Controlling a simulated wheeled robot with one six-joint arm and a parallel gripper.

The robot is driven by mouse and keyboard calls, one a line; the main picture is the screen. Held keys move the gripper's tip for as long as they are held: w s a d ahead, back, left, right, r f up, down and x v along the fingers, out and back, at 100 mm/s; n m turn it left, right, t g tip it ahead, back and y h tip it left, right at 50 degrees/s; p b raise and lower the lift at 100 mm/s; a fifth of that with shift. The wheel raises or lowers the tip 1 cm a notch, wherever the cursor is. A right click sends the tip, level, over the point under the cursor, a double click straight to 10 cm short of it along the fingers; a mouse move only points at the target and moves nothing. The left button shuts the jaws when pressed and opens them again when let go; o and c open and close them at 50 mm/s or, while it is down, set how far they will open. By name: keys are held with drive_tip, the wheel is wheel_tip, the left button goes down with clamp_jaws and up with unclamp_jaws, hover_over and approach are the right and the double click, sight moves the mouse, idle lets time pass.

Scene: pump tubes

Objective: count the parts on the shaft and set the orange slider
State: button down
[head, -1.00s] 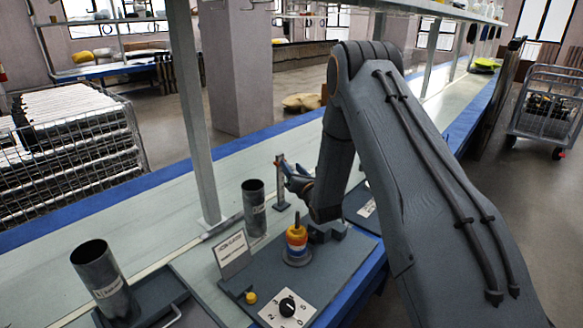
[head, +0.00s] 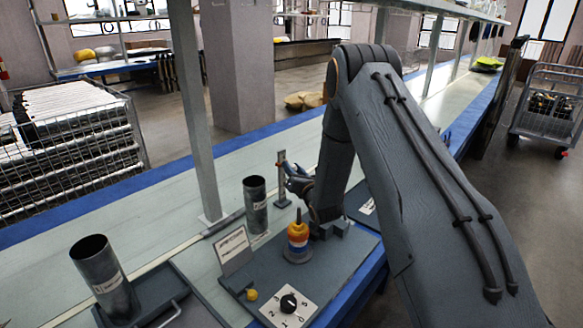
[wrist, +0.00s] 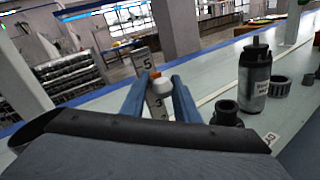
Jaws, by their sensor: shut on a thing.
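In the head view, the shaft (head: 298,215) stands upright on a grey base, with yellow-orange, white and blue bands of stacked parts (head: 297,235) around it. The separate parts are too small to tell apart surely. Behind it stands an upright scale post (head: 282,188). My gripper (head: 286,173) is at this post. In the wrist view, my blue fingers (wrist: 160,85) are shut on the pale knob of the orange slider (wrist: 156,75). The slider sits on the number scale (wrist: 143,63), between the 5 above and the 3 below, covering the marking there.
Grey tubes stand at left (head: 105,275) and near the post (head: 255,205). The wrist view shows a black-capped bottle (wrist: 254,78) and a ring (wrist: 278,87) at right.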

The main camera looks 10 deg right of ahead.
drive_tip(key=shift+d+f+b, duration=0.2)
drive_tip(key=shift+f+b, duration=0.05)
drive_tip(key=shift+f, duration=0.35)
drive_tip(key=shift+d+f+b, duration=0.15)
drive_tip(key=shift+f+b, duration=0.05)
drive_tip(key=shift+f, duration=0.4)
drive_tip(key=shift+r, duration=0.1)
drive_tip(key=c, duration=1.6)
unclamp_jaws()
drive_tip(key=shift+d, duration=0.1)
drive_tip(key=shift+c, duration=0.2)
drive_tip(key=shift+o, duration=0.6)
drive_tip(key=shift+d, duration=0.15)
drive_tip(key=shift+a, duration=0.25)
drive_tip(key=shift+a, duration=0.15)
